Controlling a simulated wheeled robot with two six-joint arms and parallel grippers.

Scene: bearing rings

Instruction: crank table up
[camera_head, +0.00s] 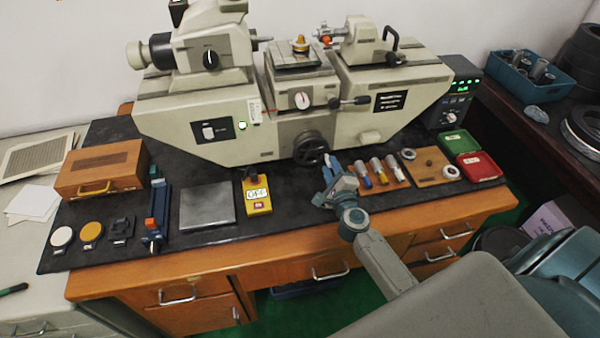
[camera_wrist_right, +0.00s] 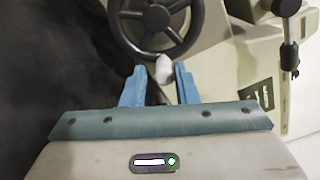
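The cream measuring machine (camera_head: 200,115) stands at the back of the bench. Its small grey table (camera_head: 293,60) carries a brass-coloured piece (camera_head: 300,44). Below the table is a black handwheel (camera_head: 311,148), which also shows at the top of the right wrist view (camera_wrist_right: 157,18). A pale crank knob (camera_wrist_right: 164,69) sticks out from the wheel's lower rim. My right gripper (camera_head: 331,171) is just in front of the wheel. Its blue fingers are open, with the knob between or just beyond the tips, closer to the right finger; contact is not clear. My left gripper is not in view.
On the black mat, a yellow box (camera_head: 257,194) and a grey plate (camera_head: 207,205) lie left of my right arm. Several small cylinders (camera_head: 377,170), a wooden board (camera_head: 426,163) and a red tray (camera_head: 480,167) lie to the right. A lever (camera_head: 350,102) sits above the wheel.

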